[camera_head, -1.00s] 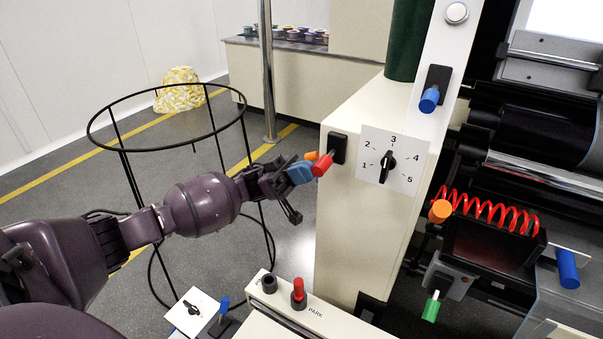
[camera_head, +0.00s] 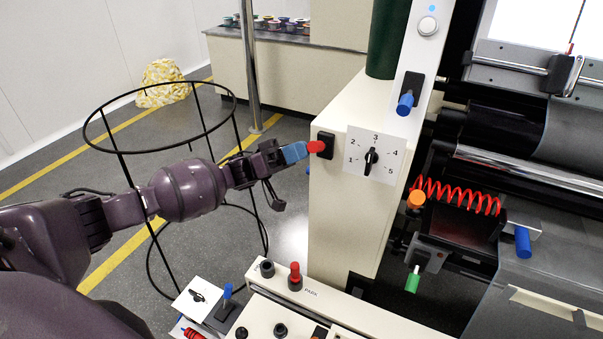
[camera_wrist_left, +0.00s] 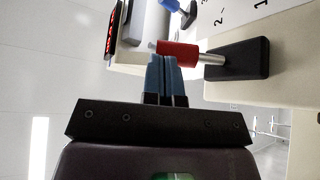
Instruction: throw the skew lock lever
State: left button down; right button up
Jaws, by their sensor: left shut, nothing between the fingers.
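A red-handled lever (camera_head: 316,147) sticks out from a black mount (camera_head: 325,145) on the side of the cream cabinet. I see no readable name on it, so I cannot tell if it is the skew lock lever. My left gripper (camera_head: 295,152), with blue fingertips, is shut and empty right beside the red handle's end. In the left wrist view, the shut fingertips (camera_wrist_left: 165,72) lie against or just short of the red handle (camera_wrist_left: 178,54), whose metal shaft runs to the black mount (camera_wrist_left: 237,58). My right gripper is not in view.
A numbered dial (camera_head: 371,160) is right of the lever. A blue-handled lever (camera_head: 405,103) is above it. An orange knob (camera_head: 416,199), red spring (camera_head: 455,193) and green handle (camera_head: 412,280) are further right. A black wire hoop stand (camera_head: 118,150) is behind my left arm.

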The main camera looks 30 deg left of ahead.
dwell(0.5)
pick_arm(q)
jog(key=b+v, duration=0.2)
jog(key=v, duration=0.9)
jog(key=shift+w, duration=0.1)
jog(key=w+d+f+m+t+y, duration=0.1)
jog(key=w+d+f+t+y, duration=0.25)
jog(key=w+t+y, duration=0.4)
jog(key=s+d+f+y, duration=0.4)
jog(key=d+f+y, duration=0.1)
jog(key=f+y, duration=0.2)
jog(key=s+d+f+n+g+y, duration=0.1)
jog(key=s+f, duration=0.3)
jog(key=s, duration=0.5)
jog(key=s+d+f+n+g+y+p, duration=0.1)
jog(key=s+f+n+y, duration=0.3)
jog(key=s, duration=0.6)
jog(key=s+f+n+g+y, duration=0.2)
jog(key=s+f, duration=0.3)
jog(key=s, duration=0.4)
jog(key=shift+s+d+n+y, duration=0.2)
jog(key=shift+d+n+y, duration=0.2)
jog(key=shift+n+y, duration=0.25)
